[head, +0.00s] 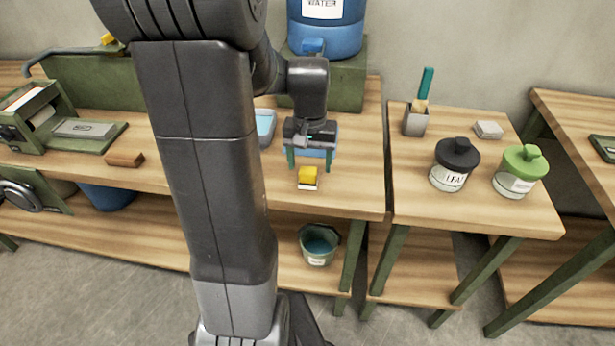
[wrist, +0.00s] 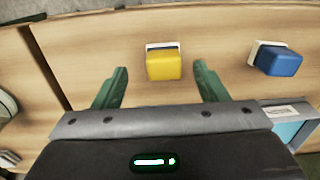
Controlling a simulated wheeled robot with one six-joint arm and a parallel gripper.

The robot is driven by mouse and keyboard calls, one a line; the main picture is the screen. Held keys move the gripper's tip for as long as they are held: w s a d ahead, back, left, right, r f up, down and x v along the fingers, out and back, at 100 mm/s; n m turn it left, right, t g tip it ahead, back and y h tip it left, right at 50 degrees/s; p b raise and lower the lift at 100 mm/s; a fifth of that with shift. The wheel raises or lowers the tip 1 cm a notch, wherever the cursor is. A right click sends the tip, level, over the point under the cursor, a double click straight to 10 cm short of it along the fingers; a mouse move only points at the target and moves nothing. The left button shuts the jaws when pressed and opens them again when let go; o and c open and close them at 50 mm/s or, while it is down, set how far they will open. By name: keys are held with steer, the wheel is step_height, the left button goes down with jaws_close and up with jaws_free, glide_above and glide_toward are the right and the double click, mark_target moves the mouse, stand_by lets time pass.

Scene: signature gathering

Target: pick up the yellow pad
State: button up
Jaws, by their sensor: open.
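The yellow pad (head: 308,174) is a small yellow block on a white base, lying on the wooden table (head: 355,190) near its front edge. My gripper (head: 309,169) is open and empty just above and behind it. In the wrist view the yellow pad (wrist: 163,64) lies between the lines of the two green fingers, a little beyond the fingertips. My gripper (wrist: 161,80) does not touch it there. A blue pad (wrist: 278,60) on a white base lies to the right in the wrist view.
A blue tray (head: 265,125) stands behind and left of my gripper. A brown block (head: 125,160) lies farther left. A gap separates this table from the right table (head: 470,205), which bears a black-lidded jar (head: 455,165) and a green-lidded jar (head: 518,171).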

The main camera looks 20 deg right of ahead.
mark_target(308, 170)
steer(key=shift+w+f, duration=0.15)
steer(key=shift+f, duration=0.75)
steer(key=shift+w+f, duration=0.2)
steer(key=shift+f, duration=0.7)
steer(key=shift+w+f, duration=0.15)
steer(key=shift+f, duration=0.75)
steer(key=c, duration=1.1)
